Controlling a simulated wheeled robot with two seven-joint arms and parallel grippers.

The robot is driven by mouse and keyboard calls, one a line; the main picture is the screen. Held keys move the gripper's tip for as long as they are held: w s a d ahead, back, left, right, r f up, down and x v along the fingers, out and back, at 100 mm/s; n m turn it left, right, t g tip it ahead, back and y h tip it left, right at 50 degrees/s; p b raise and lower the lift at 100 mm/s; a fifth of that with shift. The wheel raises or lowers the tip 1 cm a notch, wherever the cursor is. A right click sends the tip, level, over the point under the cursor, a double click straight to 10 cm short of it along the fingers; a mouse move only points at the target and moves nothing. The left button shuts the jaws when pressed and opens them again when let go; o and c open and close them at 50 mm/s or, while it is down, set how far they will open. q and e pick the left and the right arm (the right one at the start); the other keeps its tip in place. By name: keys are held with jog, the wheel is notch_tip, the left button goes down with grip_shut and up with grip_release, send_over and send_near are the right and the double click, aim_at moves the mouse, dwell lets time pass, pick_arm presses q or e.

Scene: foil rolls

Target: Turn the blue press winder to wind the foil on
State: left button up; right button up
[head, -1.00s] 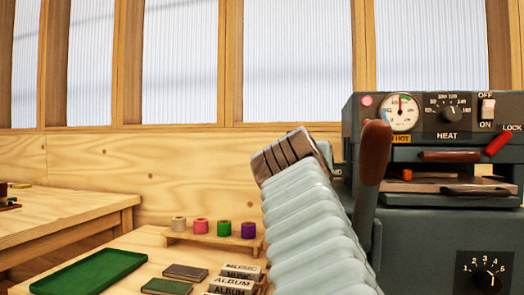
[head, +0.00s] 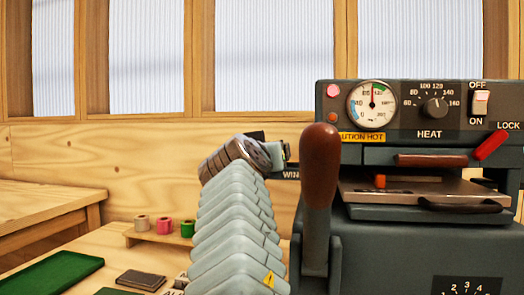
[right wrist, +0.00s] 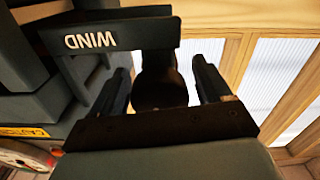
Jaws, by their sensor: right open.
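The press (head: 395,245) is a dark blue-grey machine at the right of the head view. Its winder bracket, lettered WIND (right wrist: 92,41), sticks out at its left side. In the right wrist view a dark round winder knob (right wrist: 160,88) sits under this bracket. My right gripper (right wrist: 160,72) is open, with one finger on each side of the knob and visible gaps between. In the head view my right arm mostly hides the winder. The foil on the winder cannot be made out. My left gripper is not in view.
The press's brown-handled lever (head: 320,165) stands upright close to my right arm. A gauge (head: 372,103) and a CAUTION HOT label (head: 361,137) are on the press. Foil rolls stand on a wooden rack (head: 150,236). A green tray (head: 50,272) lies at left.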

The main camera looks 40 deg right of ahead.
jog(key=c, duration=1)
jog(key=m+b, duration=0.3)
jog(key=m, duration=0.5)
jog(key=shift+m, duration=0.4)
jog(key=shift+o, duration=0.2)
jog(key=shift+s+m, duration=0.1)
jog(key=shift+m, duration=1.1)
jog(key=shift+f, duration=0.1)
